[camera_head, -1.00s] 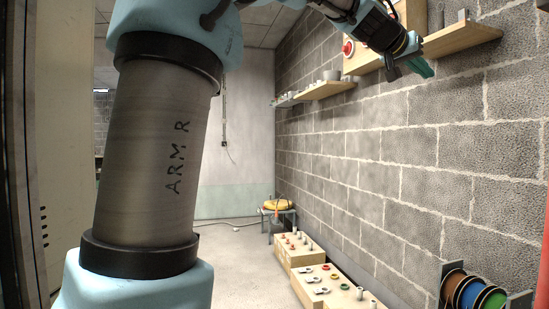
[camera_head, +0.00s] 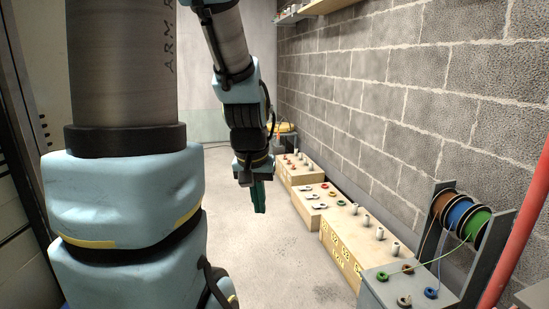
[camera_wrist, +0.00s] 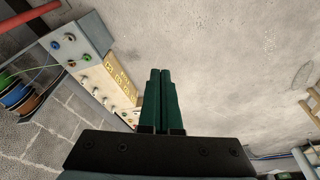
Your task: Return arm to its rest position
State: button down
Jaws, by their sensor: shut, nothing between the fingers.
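My gripper (camera_head: 258,196) hangs from my arm left of the wooden boxes in the head view, its green fingers pointing down over open floor. In the wrist view the two green fingers of my gripper (camera_wrist: 160,75) lie side by side, shut, with nothing between them. My arm is bent in front of the body camera, with its large light-blue and grey links filling the left of the head view. The gripper touches nothing that I can see.
Wooden boxes (camera_head: 341,242) with pegs and coloured rings line the brick wall. A grey stand (camera_head: 412,291) holds brown, blue and green reels (camera_head: 460,214) at the right. A red pole (camera_head: 524,215) rises beside it. The concrete floor (camera_head: 268,255) is clear beneath my gripper.

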jog(key=s+a+f+g, duration=0.1)
jog(key=s+a+f, duration=0.25)
jog(key=s, duration=0.25)
notch_tip(320, 180, up, 17)
jog(key=w+p, duration=0.1)
jog(key=p, duration=1.5)
jog(key=shift+d+n+y+p, duration=0.15)
jog(key=shift+n+y+p, duration=0.15)
jog(key=shift+d, duration=0.1)
